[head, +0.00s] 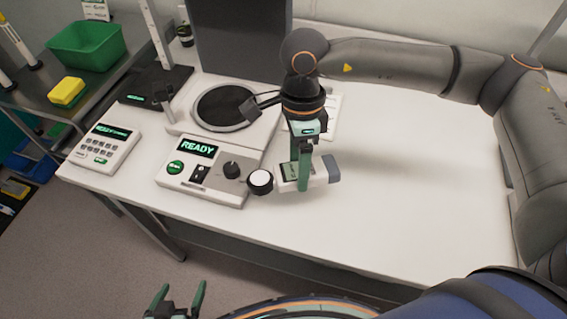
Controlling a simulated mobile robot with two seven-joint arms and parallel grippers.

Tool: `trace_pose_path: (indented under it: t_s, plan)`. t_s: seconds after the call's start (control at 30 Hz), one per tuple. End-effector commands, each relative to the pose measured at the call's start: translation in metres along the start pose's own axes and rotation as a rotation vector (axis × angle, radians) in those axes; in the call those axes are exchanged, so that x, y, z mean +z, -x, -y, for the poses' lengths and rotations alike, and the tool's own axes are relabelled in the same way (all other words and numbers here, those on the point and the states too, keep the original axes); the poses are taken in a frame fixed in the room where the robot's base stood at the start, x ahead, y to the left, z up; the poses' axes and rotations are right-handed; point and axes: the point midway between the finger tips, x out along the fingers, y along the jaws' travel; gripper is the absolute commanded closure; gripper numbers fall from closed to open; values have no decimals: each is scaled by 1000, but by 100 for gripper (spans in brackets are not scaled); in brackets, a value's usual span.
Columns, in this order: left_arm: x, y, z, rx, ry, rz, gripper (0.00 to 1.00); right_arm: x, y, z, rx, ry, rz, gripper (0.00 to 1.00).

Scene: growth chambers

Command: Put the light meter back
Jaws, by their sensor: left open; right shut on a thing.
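The light meter (289,171) is a small white device with a greenish screen and a grey end on its right. A round white disc with a dark rim (260,180) sits at its left end. My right gripper (304,182) points down and is shut on the light meter, its green finger covering part of the body. The meter is over the front part of the white table, just right of the READY instrument; I cannot tell whether it touches the table. My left gripper (177,300) is open and empty at the bottom edge, in front of the table.
The READY instrument (217,165) with a round dark plate stands left of the meter. A keypad box (104,148) is further left. A white item (334,112) lies partly hidden behind my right gripper. The table's right side (420,190) is clear. A green bin (87,46) stands on the left-hand shelf.

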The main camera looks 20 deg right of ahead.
Motion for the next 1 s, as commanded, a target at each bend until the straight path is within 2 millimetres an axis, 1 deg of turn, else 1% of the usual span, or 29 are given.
trace_pose_path:
  t_s: [0.1, 0.5, 0.7, 0.83, 1.0]
  plan:
    - [-1, 0, 0, 0, 0, -1, 0, 6, -1, -1, -36, -237, 50, 100]
    - [-2, 1, 0, 0, 0, -2, 0, 22, -2, 0, -157, -1032, 162, 100]
    - [-3, 2, 0, 0, 0, -2, 0, 26, -2, 1, -202, -1387, 187, 100]
    - [-3, 2, 0, 0, 0, -2, 0, 27, -2, 2, -219, -1545, 193, 100]
    - [-3, 1, 0, 0, 0, -2, 0, 27, -3, 3, -228, -1638, 196, 100]
